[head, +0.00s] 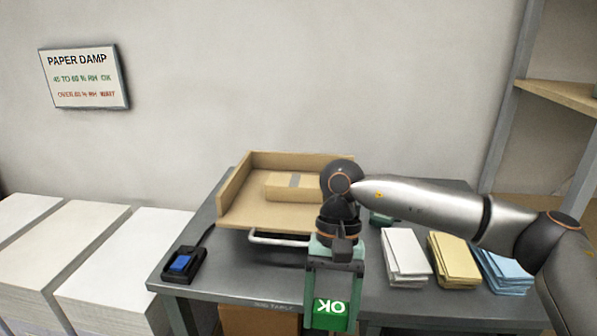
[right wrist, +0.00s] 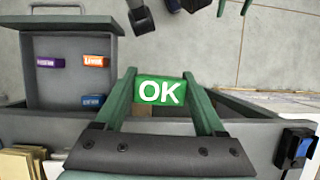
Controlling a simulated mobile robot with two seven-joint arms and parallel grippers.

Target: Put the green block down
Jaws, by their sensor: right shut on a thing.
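The green block (head: 330,313), marked OK, is between the fingers of my right gripper (head: 333,290), at the table's front edge. In the right wrist view the green block (right wrist: 161,91) is clamped between the two green fingertips, its OK face to the camera. It is held up, with floor and the table edge behind it. My left gripper (right wrist: 233,8) shows only as two green fingers, apart and empty, at the top of the right wrist view; the rest is cut off.
A pulled-out grey drawer (right wrist: 60,80) holds purple (right wrist: 49,62), orange (right wrist: 96,61) and blue (right wrist: 94,100) blocks, with bare room between them. On the table (head: 230,285) are a cardboard tray (head: 232,205), a blue-button switch (head: 181,264) and white, yellow and blue paper stacks.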

